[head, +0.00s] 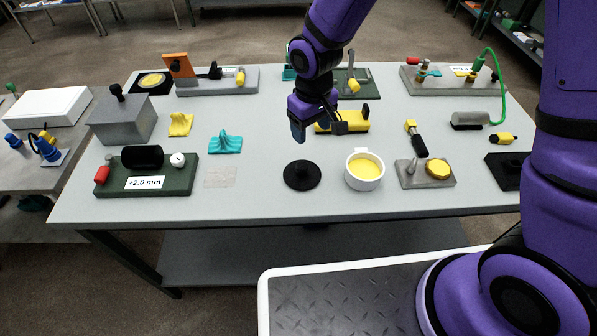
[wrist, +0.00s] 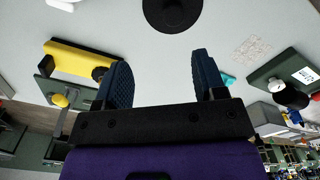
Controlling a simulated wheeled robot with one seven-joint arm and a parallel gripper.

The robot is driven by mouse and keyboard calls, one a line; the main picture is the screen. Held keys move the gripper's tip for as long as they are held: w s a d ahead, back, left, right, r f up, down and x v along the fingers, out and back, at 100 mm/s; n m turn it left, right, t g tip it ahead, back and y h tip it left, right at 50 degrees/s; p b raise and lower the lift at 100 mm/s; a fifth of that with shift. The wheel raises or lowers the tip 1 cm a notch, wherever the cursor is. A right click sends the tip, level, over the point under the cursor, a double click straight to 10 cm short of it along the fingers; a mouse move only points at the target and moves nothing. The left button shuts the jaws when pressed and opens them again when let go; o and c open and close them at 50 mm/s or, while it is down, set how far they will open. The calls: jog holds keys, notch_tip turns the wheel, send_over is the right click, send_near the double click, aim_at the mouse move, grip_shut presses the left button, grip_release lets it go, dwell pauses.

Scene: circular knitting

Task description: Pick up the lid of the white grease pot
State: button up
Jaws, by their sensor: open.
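The white grease pot (head: 364,181) stands uncovered near the front middle of the table in the head view, with yellow grease inside. The lid also shows at the top of the wrist view (wrist: 173,8), partly cut off by the picture edge. My gripper (head: 308,128) is above the table, behind the lid and apart from it. In the wrist view its two dark fingers (wrist: 160,82) are spread with nothing between them.
A yellow block fixture (head: 342,121) sits right behind the pot. A grey plate with a brass knob (head: 437,169) is right of the pot. A green gauge base (head: 146,180) and a teal cloth (head: 225,143) lie left. Bare table surrounds the lid.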

aim_at(302, 164)
jog(key=f, duration=0.1)
jog(key=a+f, duration=0.1)
jog(key=f, duration=0.1)
jog(key=shift+s+a, duration=0.2)
jog(key=shift+a, duration=0.15)
jog(key=shift+a+f, duration=0.15)
jog(key=shift+f, duration=5)
jog(key=c, duration=1)
